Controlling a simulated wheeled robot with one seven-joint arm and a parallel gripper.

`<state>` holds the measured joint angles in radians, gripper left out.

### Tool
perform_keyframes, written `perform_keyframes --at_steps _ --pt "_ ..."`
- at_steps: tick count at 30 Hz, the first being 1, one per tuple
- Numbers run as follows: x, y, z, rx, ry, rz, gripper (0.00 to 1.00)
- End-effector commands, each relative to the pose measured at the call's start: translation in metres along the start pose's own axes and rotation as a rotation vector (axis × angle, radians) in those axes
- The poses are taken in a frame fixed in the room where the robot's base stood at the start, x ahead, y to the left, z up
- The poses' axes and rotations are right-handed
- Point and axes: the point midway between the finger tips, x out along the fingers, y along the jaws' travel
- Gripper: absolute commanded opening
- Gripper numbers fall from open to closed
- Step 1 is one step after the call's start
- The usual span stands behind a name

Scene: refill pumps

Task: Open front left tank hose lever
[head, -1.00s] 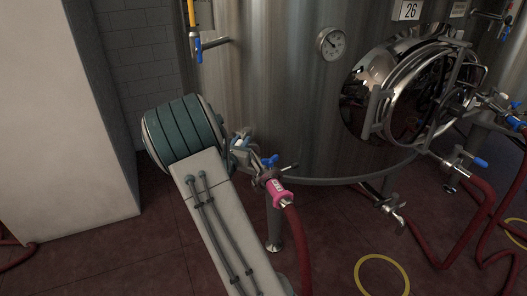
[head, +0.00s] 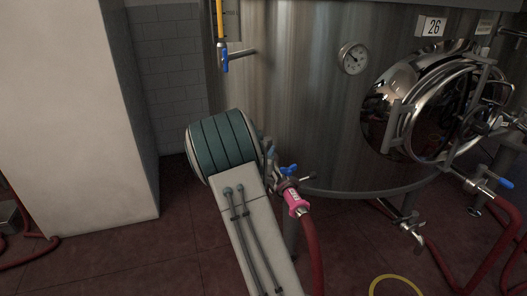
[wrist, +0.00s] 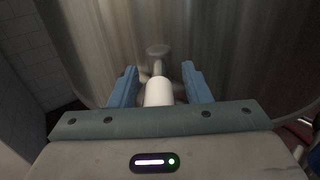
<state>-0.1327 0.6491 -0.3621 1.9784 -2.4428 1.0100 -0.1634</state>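The large steel tank (head: 300,90) fills the middle of the head view. Low on its front is a valve with a blue hose lever (head: 289,170), above a pink hose coupling (head: 297,203) and a red hose (head: 314,255). My gripper (head: 270,157) is just left of the valve, mostly hidden behind my teal wrist; I cannot tell whether it touches. In the wrist view my gripper (wrist: 159,70) is open, its two blue fingers apart. A pale cylinder (wrist: 158,93) shows between them, with a round grey end beyond. I cannot make out the blue lever in the wrist view.
A round hatch (head: 440,110) protrudes at right, with another blue-handled valve (head: 490,182) below it. A gauge (head: 353,58) and a blue-handled tap (head: 225,60) are higher on the tank. A white pillar (head: 75,110) stands at left. Red floor lies around.

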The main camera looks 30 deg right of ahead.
Motion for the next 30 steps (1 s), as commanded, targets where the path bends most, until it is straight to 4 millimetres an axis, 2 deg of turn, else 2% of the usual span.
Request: perform_keyframes --at_steps 8,11,21,25,30 --pt "-0.009 0.001 0.000 0.001 0.002 0.002 0.43" --pt "-0.024 0.001 0.000 0.000 0.003 0.003 0.43" --pt "-0.101 0.001 0.000 0.000 0.002 0.003 0.43" --pt "-0.122 0.000 0.000 0.000 0.002 0.001 0.43" --pt "-0.136 0.000 0.000 0.000 0.001 0.000 0.43"
